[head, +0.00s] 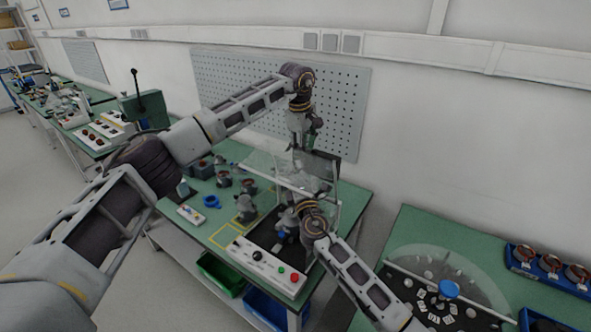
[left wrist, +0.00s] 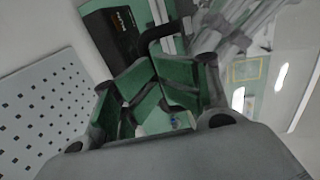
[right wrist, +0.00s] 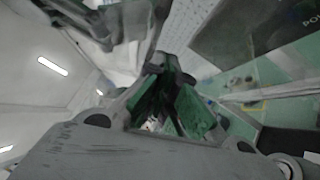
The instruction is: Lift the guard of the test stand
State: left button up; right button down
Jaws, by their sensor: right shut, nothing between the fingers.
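The test stand (head: 269,277) is on the green table, with buttons and knobs on its white front panel. Its transparent guard (head: 262,165) is above it, partly hidden by my arms. My left gripper (head: 311,143) is at the guard's upper edge. In the left wrist view a bent black bar (left wrist: 149,40) runs between its green finger pads (left wrist: 156,75); whether they press on it is unclear. My right gripper (head: 287,222) is low in front of the guard, over the stand's bed. The right wrist view shows its fingers (right wrist: 168,72) shut and empty.
Several grey motor parts (head: 245,208) and a blue ring (head: 211,201) lie left of the stand. A green press with a black lever (head: 136,92) stands behind. A second table (head: 430,228) at the right holds a round fixture with a blue knob (head: 449,289) and a blue tray (head: 548,268).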

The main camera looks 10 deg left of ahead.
pick_arm(q)
jog(key=shift+s+f, duration=0.3)
jog(key=shift+f, duration=0.4)
jog(key=shift+w+v, duration=0.2)
jog(key=shift+v, duration=0.9)
jog(key=w+v, duration=0.1)
jog(key=v, duration=0.5)
jog(key=shift+s+r, duration=0.35)
jog(key=shift+r, duration=0.2)
